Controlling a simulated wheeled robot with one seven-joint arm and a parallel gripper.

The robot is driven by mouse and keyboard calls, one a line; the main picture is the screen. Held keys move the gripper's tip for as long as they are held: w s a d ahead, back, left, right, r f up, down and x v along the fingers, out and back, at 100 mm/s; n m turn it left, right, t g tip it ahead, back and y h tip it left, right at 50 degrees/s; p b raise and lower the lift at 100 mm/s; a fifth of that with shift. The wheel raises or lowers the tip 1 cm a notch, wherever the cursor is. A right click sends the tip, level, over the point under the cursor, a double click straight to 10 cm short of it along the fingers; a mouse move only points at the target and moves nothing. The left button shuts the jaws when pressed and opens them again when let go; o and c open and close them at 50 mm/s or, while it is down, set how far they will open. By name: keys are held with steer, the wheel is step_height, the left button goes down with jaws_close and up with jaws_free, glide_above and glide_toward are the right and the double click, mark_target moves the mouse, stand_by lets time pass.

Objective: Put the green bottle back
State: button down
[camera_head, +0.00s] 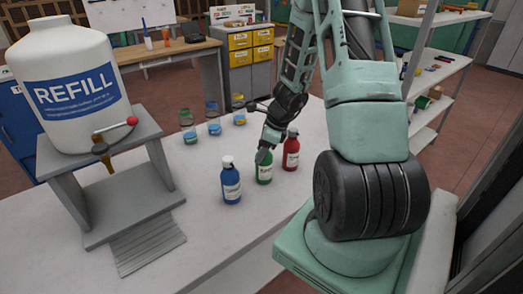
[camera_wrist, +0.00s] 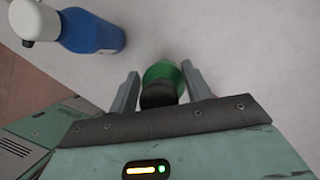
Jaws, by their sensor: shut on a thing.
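The green bottle (camera_head: 264,173) stands upright on the white table between the blue bottle (camera_head: 230,182) and the red bottle (camera_head: 291,152). My gripper (camera_head: 265,150) is at the top of the green bottle and covers its cap in the head view. In the wrist view the green bottle (camera_wrist: 165,74) and its dark cap sit between the two fingers of my gripper (camera_wrist: 160,90), which is shut on it. The blue bottle (camera_wrist: 92,32), with a white cap, lies at the upper left of that view. I cannot tell whether the green bottle's base touches the table.
A large white REFILL jug (camera_head: 70,85) sits on a grey stand (camera_head: 130,190) at the left of the table (camera_head: 190,235). Several small glass jars (camera_head: 188,128) with coloured contents stand behind the bottles.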

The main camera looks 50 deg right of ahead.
steer(key=c, duration=0.6)
jaws_free()
steer(key=shift+c, duration=0.2)
steer(key=shift+r, duration=0.15)
steer(key=p+v, duration=0.1)
steer(key=v, duration=1.1)
steer(key=w+a+r+n+g+y, duration=0.1)
steer(key=a+r+n, duration=0.1)
steer(key=a+n, duration=0.8)
steer(key=w+a+r+n+g, duration=0.2)
steer(key=a+n, duration=0.3)
steer(key=a, duration=0.9)
steer(key=s+a+r+n+h, duration=0.2)
steer(key=s+a+n, duration=1.5)
steer(key=n, duration=0.5)
steer(key=shift+a+g+h, duration=0.4)
steer(key=shift+a, duration=0.45)
